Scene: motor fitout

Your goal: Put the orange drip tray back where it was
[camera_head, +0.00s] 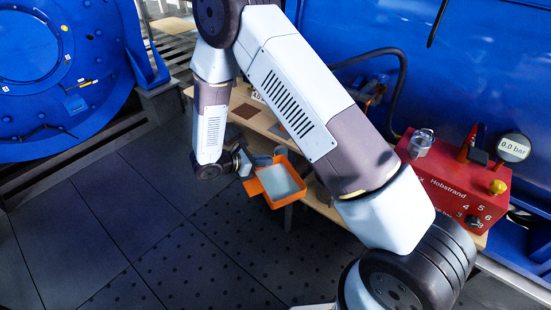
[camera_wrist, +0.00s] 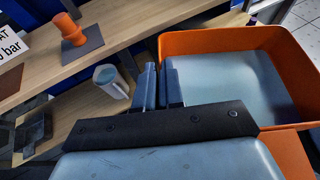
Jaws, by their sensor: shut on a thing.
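The orange drip tray (camera_head: 299,199) is square, with a pale blue-grey inside and an orange tab at its left. In the head view it hangs in front of the wooden bench, above the dark floor. My gripper (camera_head: 260,161) is at the tray's upper left edge and is shut on it. In the wrist view the two dark fingers of my gripper (camera_wrist: 160,74) are close together at the left side of the tray (camera_wrist: 235,40), which fills the right of the picture. The exact contact at the wall is partly hidden by the fingers.
The wooden bench (camera_head: 240,118) runs behind the tray. A red pump unit (camera_head: 450,190) stands at its right end. In the wrist view an orange spool-shaped part (camera_wrist: 70,29) stands on a dark mat, and a grey mug (camera_wrist: 110,82) stands on a lower shelf. Open floor (camera_head: 150,210) lies left.

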